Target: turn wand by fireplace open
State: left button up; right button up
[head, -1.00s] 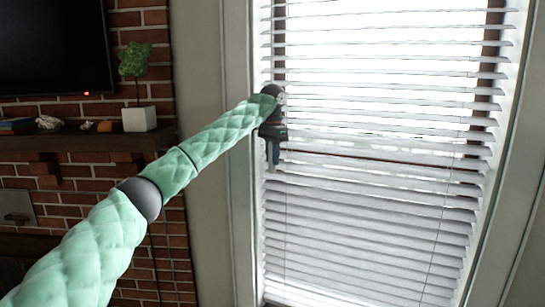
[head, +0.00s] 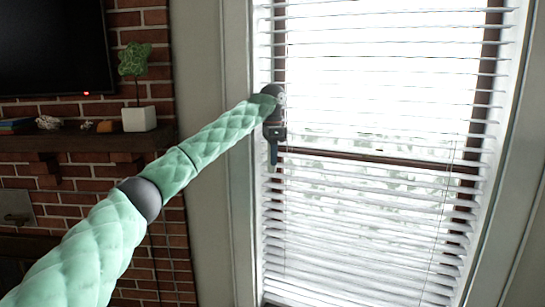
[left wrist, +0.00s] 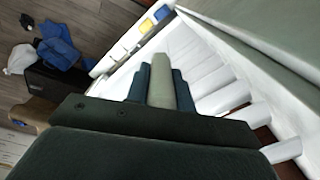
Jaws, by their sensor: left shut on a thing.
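My left gripper (head: 274,158) is at the blind's left edge, beside the brick fireplace. In the left wrist view my left gripper (left wrist: 159,88) has its blue fingers on both sides of the pale wand (left wrist: 160,80), shut on it. In the head view the wand is mostly hidden by the gripper. My right gripper is in neither view.
A wooden mantel (head: 85,140) with a small potted plant (head: 139,118) is at the left, under a dark television (head: 50,45). The window frame (head: 238,150) stands close to my left gripper. In the left wrist view, a blue cloth object (left wrist: 60,43) lies far below.

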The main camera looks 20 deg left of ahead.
pick_arm(q)
jog(key=shift+r, duration=0.1)
jog(key=o, duration=1)
jog(key=shift+r+b, duration=1.1)
jog(key=shift+r, duration=2.7)
jog(key=shift+a, duration=0.1)
